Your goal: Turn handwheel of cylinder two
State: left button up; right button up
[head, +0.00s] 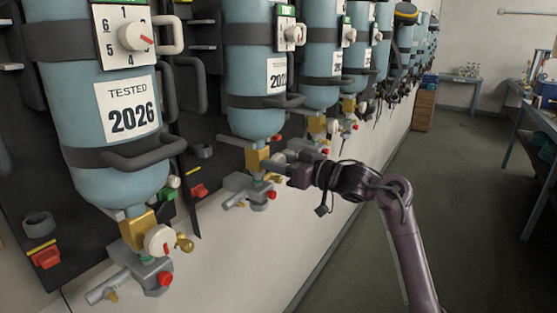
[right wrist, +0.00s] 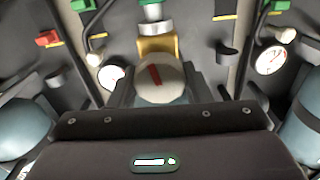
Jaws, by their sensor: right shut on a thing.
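The second blue cylinder from the left (head: 255,75) hangs upside down on the wall rack, with a brass valve (head: 252,160) below it. My right gripper (head: 275,162) reaches this valve from the right. In the right wrist view the pale round handwheel (right wrist: 160,82) with a red stripe sits between my two fingers. The fingers are shut on it from both sides. In the head view the handwheel is mostly hidden by the gripper. My left gripper is not in view.
The nearest cylinder (head: 110,100) has a "TESTED 2026" label, with its own white handwheel (head: 158,240) below. More cylinders run along the rack into the distance. A wooden cabinet (head: 424,110) stands at its far end. The floor (head: 460,200) on the right is clear up to the workbenches.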

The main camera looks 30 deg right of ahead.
jog(key=shift+r+m+p, duration=0.3)
jog(key=shift+m+p, duration=0.5)
jog(key=shift+p, duration=0.3)
jog(key=shift+d+f+m+p, duration=0.1)
jog(key=shift+f+m+p, duration=0.1)
jog(key=shift+m+p, duration=0.25)
jog(key=shift+f, duration=0.1)
jog(key=o, duration=1)
